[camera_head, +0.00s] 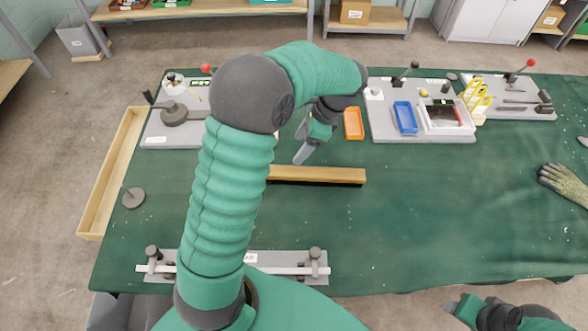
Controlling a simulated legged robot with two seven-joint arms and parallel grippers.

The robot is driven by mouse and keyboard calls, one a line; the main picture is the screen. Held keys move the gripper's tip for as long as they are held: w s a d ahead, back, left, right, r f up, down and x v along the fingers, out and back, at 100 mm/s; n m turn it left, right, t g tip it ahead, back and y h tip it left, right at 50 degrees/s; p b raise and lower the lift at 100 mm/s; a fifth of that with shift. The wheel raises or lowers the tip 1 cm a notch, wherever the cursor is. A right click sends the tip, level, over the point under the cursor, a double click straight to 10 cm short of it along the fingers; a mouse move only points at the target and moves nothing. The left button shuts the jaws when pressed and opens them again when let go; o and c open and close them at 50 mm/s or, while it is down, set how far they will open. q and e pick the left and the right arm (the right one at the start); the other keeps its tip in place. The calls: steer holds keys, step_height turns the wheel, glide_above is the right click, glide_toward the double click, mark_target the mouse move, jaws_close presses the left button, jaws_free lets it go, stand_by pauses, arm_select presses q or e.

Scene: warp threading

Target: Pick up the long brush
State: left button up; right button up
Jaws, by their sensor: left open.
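The long brush (330,175) lies on the green-covered table, roughly level across the picture. It has a tan wooden back and a dark underside along its near edge; my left arm hides its left end. My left gripper (305,148) is just above the brush in the picture, with a grey finger pointing down toward it. This gripper is open and holds nothing that I can see. A gap seems to remain between finger and brush. Part of what looks like my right gripper (465,306) shows at the bottom right, far from the brush; its jaws are unclear.
An orange tray (353,123) lies behind the brush. A grey board with a blue tray (405,117) stands at the back right. A bar fixture (290,267) lies at the front. A greenish hand-like object (563,183) is at the right edge. The table right of the brush is clear.

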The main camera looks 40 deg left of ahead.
mark_target(287, 170)
arm_select(q)
steer(key=x, duration=0.7)
steer(key=shift+a+f+b, duration=0.15)
steer(key=shift+f+b, duration=0.15)
steer(key=shift+f, duration=0.1)
steer(key=f, duration=0.1)
steer(key=s+f, duration=0.1)
steer(key=f, duration=0.2)
steer(key=shift+s+a+f, duration=0.15)
steer(key=shift+s+f, duration=0.1)
steer(key=shift+a+f, duration=0.15)
steer(key=shift+f, duration=0.25)
steer(key=shift+r, duration=0.1)
jaws_close()
